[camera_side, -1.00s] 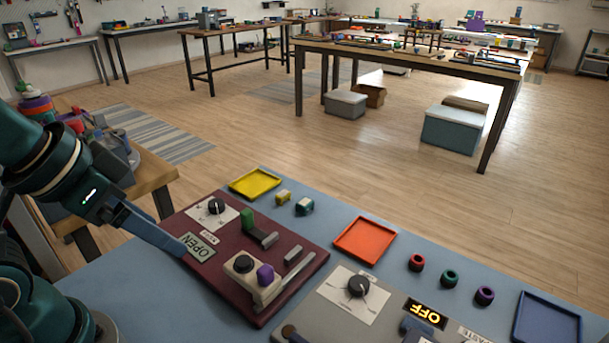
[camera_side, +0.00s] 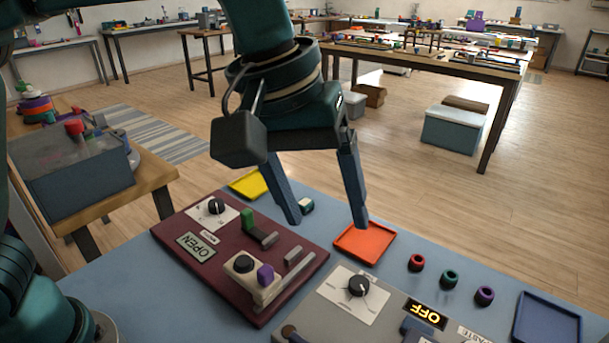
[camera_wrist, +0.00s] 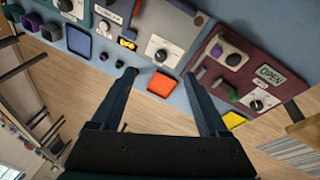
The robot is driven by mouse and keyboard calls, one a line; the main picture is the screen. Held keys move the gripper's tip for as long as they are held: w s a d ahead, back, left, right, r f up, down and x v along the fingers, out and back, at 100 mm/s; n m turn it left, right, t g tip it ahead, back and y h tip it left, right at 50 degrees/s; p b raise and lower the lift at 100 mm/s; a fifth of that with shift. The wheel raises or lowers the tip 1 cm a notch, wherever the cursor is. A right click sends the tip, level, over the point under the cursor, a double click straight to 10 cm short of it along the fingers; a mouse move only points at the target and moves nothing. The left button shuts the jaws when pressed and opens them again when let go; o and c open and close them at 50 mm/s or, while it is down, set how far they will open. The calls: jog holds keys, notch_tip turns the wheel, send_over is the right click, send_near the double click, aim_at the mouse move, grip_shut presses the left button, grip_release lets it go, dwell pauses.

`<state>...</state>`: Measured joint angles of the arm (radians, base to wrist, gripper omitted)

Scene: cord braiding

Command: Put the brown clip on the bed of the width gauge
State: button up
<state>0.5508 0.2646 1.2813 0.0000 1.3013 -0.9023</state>
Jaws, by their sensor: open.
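My gripper (camera_side: 328,222) is open and empty, pointing down above the mat between the yellow tray and the orange tray. It also shows open in the wrist view (camera_wrist: 160,75). The maroon board (camera_side: 190,228) carries an OPEN display, a dial, a green handle (camera_side: 248,219) and a pale block with a purple knob (camera_side: 265,274). I cannot tell for sure which part is the width gauge's bed.
The orange tray (camera_side: 366,243), yellow tray (camera_side: 250,184) and blue tray (camera_side: 547,322) look empty. Red (camera_side: 416,262), green (camera_side: 449,279) and purple (camera_side: 484,295) rings stand on the blue mat. A grey board with an OFF display (camera_side: 425,314) lies at the front.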

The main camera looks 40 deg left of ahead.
jog(key=s+d+f+m+g, duration=0.1)
jog(key=s+d+f, duration=0.2)
jog(key=d+f, duration=0.2)
jog(key=s+d+f+m+g+y, duration=0.1)
jog(key=s+d+f, duration=0.2)
jog(key=d+f, duration=0.2)
jog(key=s+d+f+m, duration=0.2)
jog(key=s+d+f, duration=0.2)
jog(key=d+f, duration=0.1)
jog(key=shift+f+g+y, duration=0.3)
jog(key=shift+g+y, duration=0.1)
jog(key=shift+s+f, duration=0.15)
jog(key=shift+f, duration=2.25)
grip_shut()
